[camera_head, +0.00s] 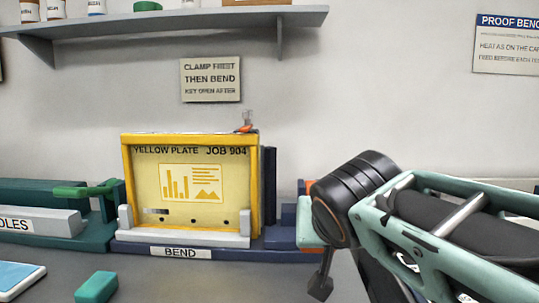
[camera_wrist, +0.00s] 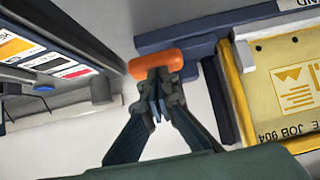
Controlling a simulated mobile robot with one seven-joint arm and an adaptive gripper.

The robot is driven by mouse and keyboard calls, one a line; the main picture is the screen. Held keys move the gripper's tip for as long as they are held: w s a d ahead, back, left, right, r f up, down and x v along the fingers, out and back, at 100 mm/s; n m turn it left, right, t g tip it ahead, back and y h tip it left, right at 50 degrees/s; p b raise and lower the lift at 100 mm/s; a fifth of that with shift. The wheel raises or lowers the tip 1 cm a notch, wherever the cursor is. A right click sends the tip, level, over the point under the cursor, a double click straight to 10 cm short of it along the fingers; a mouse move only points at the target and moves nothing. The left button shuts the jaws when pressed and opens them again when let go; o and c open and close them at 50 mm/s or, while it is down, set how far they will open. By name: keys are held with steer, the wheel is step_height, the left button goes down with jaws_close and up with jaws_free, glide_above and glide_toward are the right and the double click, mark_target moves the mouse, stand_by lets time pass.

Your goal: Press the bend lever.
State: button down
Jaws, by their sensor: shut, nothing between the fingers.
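The bend lever's orange grip (camera_wrist: 155,64) lies straight ahead of my gripper (camera_wrist: 158,85) in the wrist view. My gripper is shut and empty, its fingertips overlapping the grip's near edge; I cannot tell whether they touch. In the head view, part of the orange grip (camera_head: 306,222) shows right of the bend unit (camera_head: 225,252), partly hidden by my arm; my fingertips are hidden there. The yellow plate (camera_head: 190,215), marked JOB 904, stands upright in a yellow frame on the bend unit. It also shows at right in the wrist view (camera_wrist: 275,75).
A green unit (camera_head: 60,240) labelled HOLES stands left of the bend unit. A teal block (camera_head: 97,287) and a blue-topped tray (camera_head: 20,279) lie in front. A panel with coloured labels (camera_wrist: 45,60) is close at left in the wrist view. A wall sign (camera_head: 210,79) reads clamp first, then bend.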

steer(key=shift+s+f, duration=0.15)
steer(key=shift+f, duration=0.5)
steer(key=s+a+r, duration=0.1)
steer(key=s, duration=0.6)
steer(key=s+r, duration=0.2)
steer(key=s, duration=0.5)
steer(key=shift+a+r, duration=0.25)
steer(key=shift+a, duration=0.15)
